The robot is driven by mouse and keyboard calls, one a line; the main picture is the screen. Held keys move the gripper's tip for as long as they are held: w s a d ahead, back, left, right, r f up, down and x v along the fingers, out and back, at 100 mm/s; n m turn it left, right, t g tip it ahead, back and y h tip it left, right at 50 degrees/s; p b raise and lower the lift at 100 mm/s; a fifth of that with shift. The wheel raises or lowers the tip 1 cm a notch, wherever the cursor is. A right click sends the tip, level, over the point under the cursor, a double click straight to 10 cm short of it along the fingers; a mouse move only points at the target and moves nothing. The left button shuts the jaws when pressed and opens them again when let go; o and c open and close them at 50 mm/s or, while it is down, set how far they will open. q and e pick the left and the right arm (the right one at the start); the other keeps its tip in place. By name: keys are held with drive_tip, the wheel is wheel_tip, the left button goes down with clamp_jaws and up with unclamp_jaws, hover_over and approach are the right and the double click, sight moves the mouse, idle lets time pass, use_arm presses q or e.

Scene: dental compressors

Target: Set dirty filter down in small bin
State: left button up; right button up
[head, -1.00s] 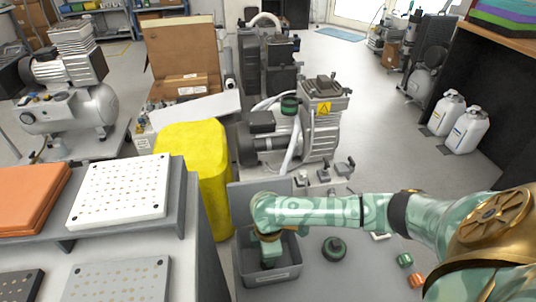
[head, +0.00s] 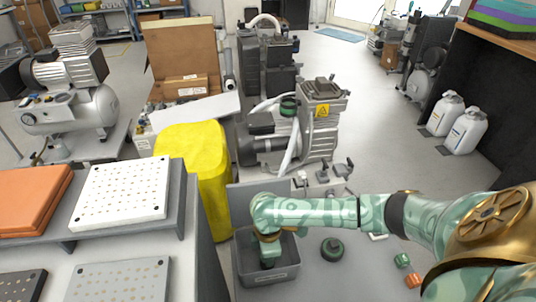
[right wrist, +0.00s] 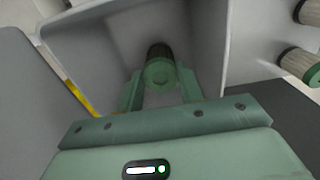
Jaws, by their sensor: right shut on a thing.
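The small grey bin (head: 268,279) stands on the grey surface at the lower middle of the head view, and its inner wall fills much of the right wrist view (right wrist: 90,45). My right gripper (head: 267,261) reaches down inside it. In the right wrist view my right gripper (right wrist: 160,84) is shut on the dirty filter (right wrist: 159,67), which has a green cap and a dark body. The filter is within the bin's walls; I cannot tell whether it touches the floor. In the head view the gripper mostly hides it. My left gripper is not in view.
Two pale pleated filters (right wrist: 299,64) lie outside the bin in the right wrist view.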

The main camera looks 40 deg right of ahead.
drive_tip(key=shift+p, duration=0.35)
drive_tip(key=shift+f, duration=0.15)
idle(0.4)
drive_tip(key=shift+p, duration=0.3)
drive_tip(key=shift+f, duration=0.15)
idle(0.3)
drive_tip(key=o, duration=1.8)
